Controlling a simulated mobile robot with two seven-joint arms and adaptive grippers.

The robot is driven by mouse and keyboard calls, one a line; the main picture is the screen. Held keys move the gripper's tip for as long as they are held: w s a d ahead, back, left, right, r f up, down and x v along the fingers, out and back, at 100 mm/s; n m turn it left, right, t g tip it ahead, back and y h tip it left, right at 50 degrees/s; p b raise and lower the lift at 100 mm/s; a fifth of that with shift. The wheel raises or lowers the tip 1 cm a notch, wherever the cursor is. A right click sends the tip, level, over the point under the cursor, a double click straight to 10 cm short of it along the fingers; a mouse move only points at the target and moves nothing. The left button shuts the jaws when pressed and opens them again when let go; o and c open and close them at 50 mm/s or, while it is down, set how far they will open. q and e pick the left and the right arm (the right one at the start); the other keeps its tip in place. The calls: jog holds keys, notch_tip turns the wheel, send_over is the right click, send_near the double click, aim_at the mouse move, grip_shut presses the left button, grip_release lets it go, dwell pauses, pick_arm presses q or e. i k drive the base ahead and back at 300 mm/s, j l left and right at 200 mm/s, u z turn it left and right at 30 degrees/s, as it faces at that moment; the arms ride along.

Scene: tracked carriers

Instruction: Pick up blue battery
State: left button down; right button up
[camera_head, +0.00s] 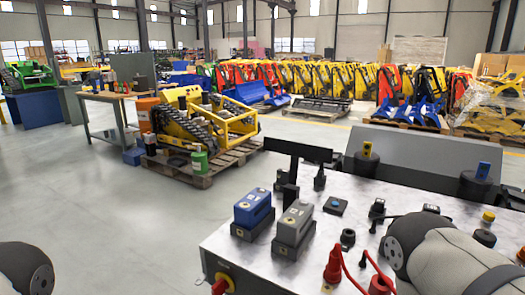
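The blue battery (253,207) is a small upright block seated in a black holder on the metal-topped panel in front of me. A grey battery (295,222) of similar shape sits in its own black holder (293,243), just right of the blue one and nearer to me. Nothing touches the blue battery from above. Neither gripper shows. Only a rounded dark part of my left arm is at the lower left corner, and part of my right arm is at the lower right, over the panel's right side.
The panel (345,205) carries red plugs with cables (334,265), black knobs and a blue-topped switch (335,205). A black T-shaped bar (297,152) stands behind the batteries. Open floor (110,220) lies left; a yellow tracked machine (205,125) stands beyond.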

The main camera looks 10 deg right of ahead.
aim_at(252, 209)
jog(key=i+j+u, duration=0.25)
jog(key=i+j, duration=0.3)
jog(key=i+j+u, duration=0.25)
jog(key=i+j, duration=0.35)
jog(key=i+z, duration=0.5)
jog(key=i+j+z, duration=0.25)
jog(key=i+z, duration=0.25)
jog(key=i+j+z, duration=0.5)
jog(key=i+z, duration=0.2)
jog(key=z, duration=0.25)
jog(key=i+j+z, duration=0.15)
jog(key=z, duration=0.3)
jog(key=i+j+z, duration=0.15)
jog(key=z, duration=0.25)
jog(key=i+j+z, duration=0.1)
jog(key=j+z, duration=0.35)
jog(key=i+j+z, duration=0.1)
jog(key=z, duration=0.3)
jog(key=i+j+z, duration=0.1)
jog(key=z, duration=0.3)
jog(key=i+j+z, duration=0.15)
jog(key=z, duration=0.25)
jog(key=j+z, duration=0.2)
jog(key=z, duration=0.25)
jog(key=i+j+z, duration=0.1)
jog(key=z, duration=0.3)
jog(key=j, duration=0.1)
